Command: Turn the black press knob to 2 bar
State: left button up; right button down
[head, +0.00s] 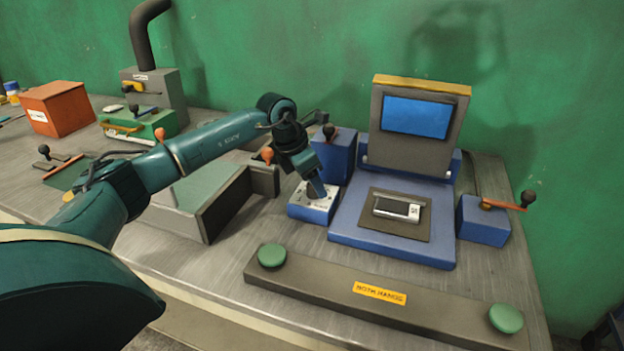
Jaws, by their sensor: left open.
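My left arm comes in from the left, and its gripper (318,188) points down at the small blue box with a pale scale plate (304,208) beside the press. The black press knob cannot be made out; the gripper covers the middle of the plate, where the fingers end. The marks on the plate are too small to read, and I cannot tell whether the fingers touch anything. The blue press (390,250) has a grey upright with a blue screen (416,117) and holds a small silver device (398,208) on its dark bed. My right gripper is not in view.
A dark bar with two green buttons (272,256) and a yellow "BOTH HANDS" label (379,293) lies along the front edge. A blue box with an orange lever (502,205) stands at right. A grey-walled tray (230,205) is under my arm. An orange box (58,108) stands far left.

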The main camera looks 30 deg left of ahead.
pick_arm(q)
jog(key=v, duration=1.3)
jog(key=shift+b, duration=0.3)
